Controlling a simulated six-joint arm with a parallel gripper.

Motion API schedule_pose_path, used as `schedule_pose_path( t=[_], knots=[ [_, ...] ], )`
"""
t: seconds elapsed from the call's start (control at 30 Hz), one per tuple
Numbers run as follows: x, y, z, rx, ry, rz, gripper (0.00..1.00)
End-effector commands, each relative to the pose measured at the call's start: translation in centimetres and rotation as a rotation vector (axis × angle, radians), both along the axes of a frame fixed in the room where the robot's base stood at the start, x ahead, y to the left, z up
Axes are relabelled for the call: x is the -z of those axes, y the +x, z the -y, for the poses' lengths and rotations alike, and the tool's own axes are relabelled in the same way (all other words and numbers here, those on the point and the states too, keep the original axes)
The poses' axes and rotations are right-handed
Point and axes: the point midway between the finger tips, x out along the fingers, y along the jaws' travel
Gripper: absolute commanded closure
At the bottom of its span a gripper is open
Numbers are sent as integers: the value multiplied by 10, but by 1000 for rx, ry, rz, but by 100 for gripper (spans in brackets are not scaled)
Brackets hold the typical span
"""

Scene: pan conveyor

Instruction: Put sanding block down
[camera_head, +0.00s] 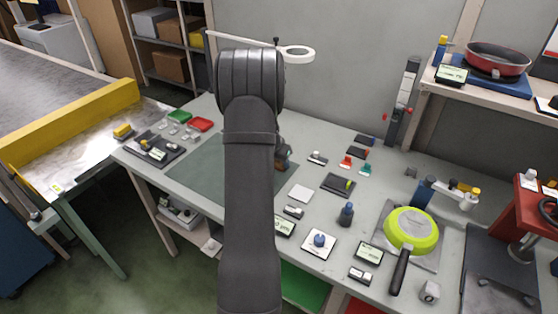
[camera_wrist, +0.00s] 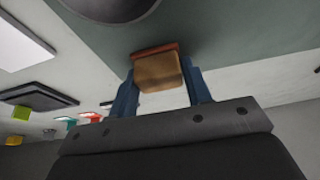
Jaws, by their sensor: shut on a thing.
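The sanding block (camera_wrist: 158,72) is a tan-brown block with a reddish layer along one edge. My gripper (camera_wrist: 161,82) is shut on it, with a blue finger on each side. The block is over or on the green-grey mat (camera_wrist: 225,25); I cannot tell whether it touches. In the head view, my gripper (camera_head: 283,153) shows only partly at the right edge of my arm, near the right side of the mat (camera_head: 196,168). My arm hides part of the mat and most of the gripper there.
A white square pad (camera_head: 301,193) and a dark tray (camera_head: 338,185) lie right of the mat. Red and teal clips (camera_head: 346,161) are behind them. A green pan (camera_head: 411,231) is farther right. A dark tray with parts (camera_head: 155,148) stands left. The mat's visible left part is bare.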

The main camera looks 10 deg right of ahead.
Motion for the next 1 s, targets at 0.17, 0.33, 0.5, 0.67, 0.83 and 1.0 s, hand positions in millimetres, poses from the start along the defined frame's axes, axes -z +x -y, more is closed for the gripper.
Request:
schedule_pose_path(
  t=[0.17,0.33,0.5,0.67,0.83,1.0],
  knots=[
    [-1,0,0,0,-1,2,80],
    [2,0,0,0,-1,2,51],
    [2,0,0,0,-1,2,34],
    [2,0,0,0,0,1,34],
    [-6,-1,-1,0,-1,2,34],
    [-31,-7,-8,-2,-2,4,34]
  ],
)
